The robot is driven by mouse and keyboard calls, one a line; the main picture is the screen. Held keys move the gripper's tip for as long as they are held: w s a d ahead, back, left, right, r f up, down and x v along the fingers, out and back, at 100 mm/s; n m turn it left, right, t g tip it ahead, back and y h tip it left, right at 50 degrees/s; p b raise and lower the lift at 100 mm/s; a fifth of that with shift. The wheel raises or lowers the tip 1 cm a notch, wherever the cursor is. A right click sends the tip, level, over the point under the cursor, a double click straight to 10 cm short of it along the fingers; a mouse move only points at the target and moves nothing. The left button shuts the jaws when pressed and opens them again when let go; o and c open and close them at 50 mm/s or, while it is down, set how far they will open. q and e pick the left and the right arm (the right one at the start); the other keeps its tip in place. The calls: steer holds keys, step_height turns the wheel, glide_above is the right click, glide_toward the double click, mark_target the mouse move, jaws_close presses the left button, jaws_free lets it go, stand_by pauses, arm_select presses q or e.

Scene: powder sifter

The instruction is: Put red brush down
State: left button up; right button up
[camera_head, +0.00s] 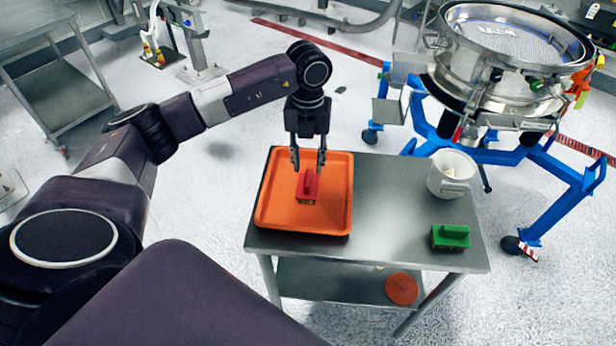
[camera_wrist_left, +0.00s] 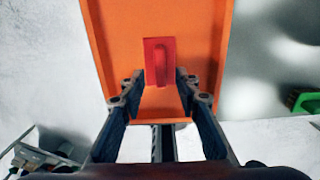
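The red brush (camera_head: 308,187) sits upright in the orange tray (camera_head: 276,215), its bristles toward the tray floor. The tray is on the left part of the metal table. My left gripper (camera_head: 308,162) points down just above the brush, with its fingers spread apart. In the left wrist view the red brush (camera_wrist_left: 160,62) lies between the two fingertips (camera_wrist_left: 160,82), with a narrow gap on either side. Its handle is not gripped. My right gripper is in neither view.
A green brush (camera_head: 451,237) and a white bucket (camera_head: 450,175) stand on the table's right side. A round orange-red item (camera_head: 402,289) lies on the lower shelf. The steel sifter (camera_head: 505,45) on a blue frame stands at the back right. The table's middle is clear.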

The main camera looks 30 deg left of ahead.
mark_target(308, 177)
arm_select(q)
step_height(308, 177, up, 6)
steer(key=b, duration=0.1)
steer(key=shift+r, duration=0.15)
steer(key=shift+s, duration=0.1)
stand_by(0.4)
